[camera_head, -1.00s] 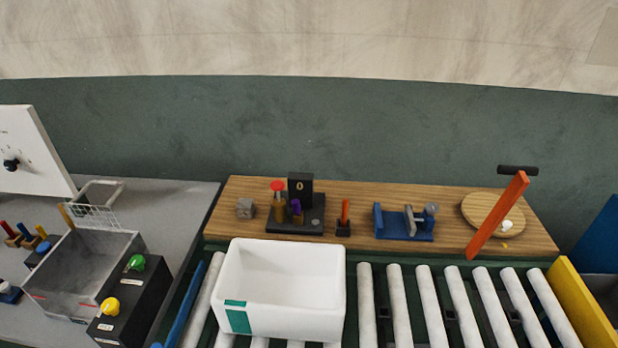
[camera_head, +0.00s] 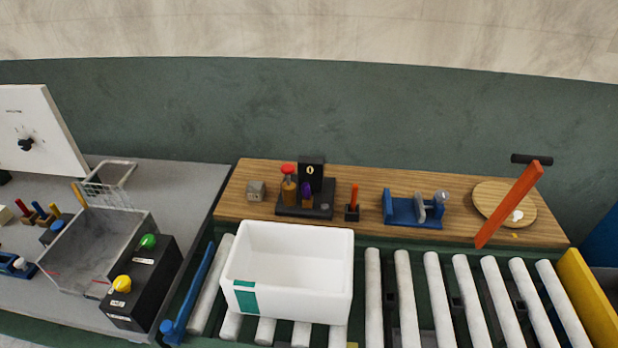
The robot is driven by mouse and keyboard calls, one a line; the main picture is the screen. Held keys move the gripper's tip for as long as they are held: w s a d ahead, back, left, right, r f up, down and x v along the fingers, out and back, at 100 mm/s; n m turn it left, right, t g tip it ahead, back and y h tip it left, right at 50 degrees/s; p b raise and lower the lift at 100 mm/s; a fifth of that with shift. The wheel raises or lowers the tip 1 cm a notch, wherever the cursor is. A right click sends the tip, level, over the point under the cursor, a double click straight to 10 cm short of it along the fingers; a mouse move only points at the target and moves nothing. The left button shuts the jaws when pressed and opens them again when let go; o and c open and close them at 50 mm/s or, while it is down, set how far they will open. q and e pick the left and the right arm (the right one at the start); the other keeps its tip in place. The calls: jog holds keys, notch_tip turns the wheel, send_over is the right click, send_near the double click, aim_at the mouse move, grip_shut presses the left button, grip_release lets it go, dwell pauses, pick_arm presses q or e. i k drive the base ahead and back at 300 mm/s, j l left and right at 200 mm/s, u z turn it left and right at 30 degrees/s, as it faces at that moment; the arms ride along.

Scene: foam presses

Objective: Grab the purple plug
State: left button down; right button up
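A small purple plug (camera_head: 307,189) stands on a black base plate (camera_head: 322,208) on the wooden shelf, with a brass-coloured lower part under it. A red-topped brass piece (camera_head: 289,184) stands just to its left. An upright black block with a "0" mark (camera_head: 312,172) stands right behind it. Neither of my grippers is in the view.
A white bin (camera_head: 288,270) sits on the rollers in front of the plug. To the right on the shelf are an orange peg (camera_head: 354,199), a blue clamp (camera_head: 413,208) and a round board with an orange lever (camera_head: 510,203). A metal box (camera_head: 98,250) stands left.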

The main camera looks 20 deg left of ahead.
aim_at(305, 187)
jog(key=k+j+u, duration=0.1)
jog(key=j+u, duration=0.85)
jog(key=j, duration=0.15)
jog(key=i+j+u, duration=0.15)
jog(key=j+u, duration=0.35)
jog(key=j, duration=0.1)
